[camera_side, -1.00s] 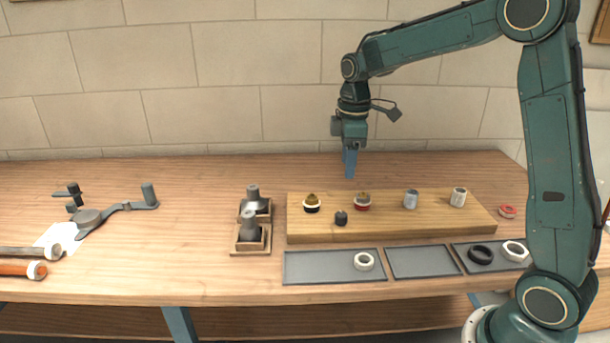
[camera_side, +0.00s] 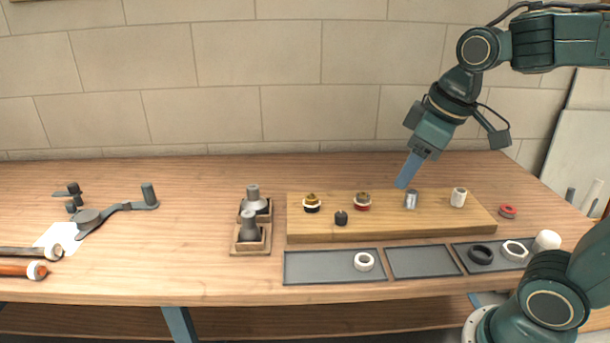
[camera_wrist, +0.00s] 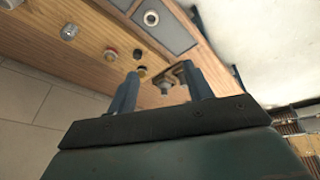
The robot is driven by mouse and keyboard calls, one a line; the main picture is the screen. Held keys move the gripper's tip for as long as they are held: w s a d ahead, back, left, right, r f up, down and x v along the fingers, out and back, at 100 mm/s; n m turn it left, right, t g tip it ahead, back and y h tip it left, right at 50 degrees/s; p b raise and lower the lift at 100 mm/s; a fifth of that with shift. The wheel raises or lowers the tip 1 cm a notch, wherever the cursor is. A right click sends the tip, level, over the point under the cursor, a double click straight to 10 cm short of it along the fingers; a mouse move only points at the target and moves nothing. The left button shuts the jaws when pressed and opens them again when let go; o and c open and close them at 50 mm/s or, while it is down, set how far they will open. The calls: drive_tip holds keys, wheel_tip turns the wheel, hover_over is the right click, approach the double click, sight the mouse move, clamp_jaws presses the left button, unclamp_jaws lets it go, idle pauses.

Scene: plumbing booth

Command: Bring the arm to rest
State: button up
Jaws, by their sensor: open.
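My gripper (camera_side: 407,172) is in the air above the back edge of the wooden board, near the grey metal fitting, and its fingers slant down to the left. In the wrist view my gripper (camera_wrist: 160,88) shows two blue fingers spread apart with nothing held between them. The wooden board (camera_side: 420,226) carries a brass-topped fitting (camera_side: 312,202), a red-ringed fitting (camera_side: 363,201), a small black piece (camera_side: 341,218), a grey metal fitting (camera_side: 411,199) and a whitish fitting (camera_side: 459,197).
Grey trays (camera_side: 320,268) along the front hold a white ring (camera_side: 364,261), a black ring (camera_side: 481,254) and another white ring (camera_side: 515,250). A red ring (camera_side: 507,211) lies right of the board. Two grey fittings sit in wooden holders (camera_side: 250,247). A wrench-like tool (camera_side: 88,219) lies at left.

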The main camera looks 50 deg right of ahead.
drive_tip(key=s+a+f+m+t, duration=0.1)
drive_tip(key=s+m, duration=0.1)
drive_tip(key=s, duration=0.5)
drive_tip(key=shift+s+a+f+m+t, duration=0.2)
drive_tip(key=shift+a+f+m+t, duration=0.1)
drive_tip(key=shift+f, duration=0.1)
idle(0.7)
